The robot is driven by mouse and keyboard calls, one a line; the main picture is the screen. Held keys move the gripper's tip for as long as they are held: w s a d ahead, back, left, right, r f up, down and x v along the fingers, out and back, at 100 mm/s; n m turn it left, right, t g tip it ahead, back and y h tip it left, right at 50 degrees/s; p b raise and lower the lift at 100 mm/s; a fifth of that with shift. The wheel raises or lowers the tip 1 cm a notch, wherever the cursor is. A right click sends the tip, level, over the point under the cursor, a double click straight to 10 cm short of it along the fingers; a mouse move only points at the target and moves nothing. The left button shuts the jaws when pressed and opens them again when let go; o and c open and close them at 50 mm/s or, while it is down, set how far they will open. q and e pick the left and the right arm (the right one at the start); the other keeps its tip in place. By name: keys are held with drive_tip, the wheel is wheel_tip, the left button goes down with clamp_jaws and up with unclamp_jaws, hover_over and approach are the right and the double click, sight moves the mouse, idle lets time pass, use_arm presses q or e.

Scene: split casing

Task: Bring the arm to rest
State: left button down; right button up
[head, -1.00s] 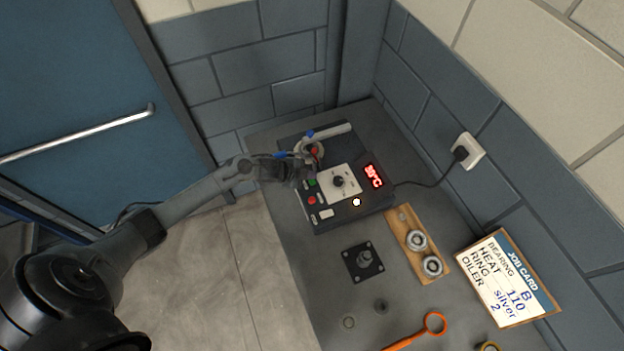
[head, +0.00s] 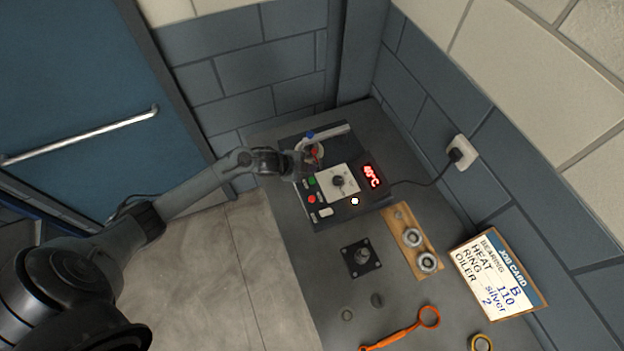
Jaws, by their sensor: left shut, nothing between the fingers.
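My left arm reaches in from the left, and its gripper (head: 302,164) is at the left side of the dark heater unit (head: 334,217). The gripper is shut and looks empty; its fingertips are small and partly lost against the heater. A ring-shaped part (head: 313,152) with red and blue bits sits on the heater just beyond the gripper. I cannot tell whether the gripper touches it. The heater's red display (head: 372,175) is lit and appears to read about 40 °C. My right gripper is not in view.
A wooden holder (head: 423,245) with bearings, a black square plate with a post (head: 361,258), an orange ring-ended tool (head: 402,329) and a yellow ring (head: 481,342) lie on the grey bench. A job card (head: 498,274) stands at right. A cord runs to the wall socket (head: 462,152).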

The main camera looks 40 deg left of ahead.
use_arm(q)
drive_tip(key=shift+g, duration=0.6)
drive_tip(key=s+d+f, duration=0.1)
drive_tip(key=s, duration=0.1)
drive_tip(key=s+f, duration=0.2)
drive_tip(key=s+d+f+p, duration=0.1)
drive_tip(key=s, duration=0.1)
drive_tip(key=shift+d+f, duration=0.35)
drive_tip(key=shift+f, duration=0.05)
drive_tip(key=s+d+r+n+h+p, duration=0.1)
drive_tip(key=s+d+r+n+p, duration=0.25)
drive_tip(key=s+d, duration=1.05)
drive_tip(key=s+a+r+n+g+y, duration=0.1)
drive_tip(key=s+r+n, duration=0.3)
drive_tip(key=r, duration=0.5)
drive_tip(key=s+a+r+n+g+y, duration=0.2)
drive_tip(key=s+r+n+y, duration=0.1)
drive_tip(key=r, duration=0.6)
drive_tip(key=shift+s+n+g+p, duration=0.3)
drive_tip(key=shift+s+n+g, duration=0.15)
drive_tip(key=shift+s, duration=0.1)
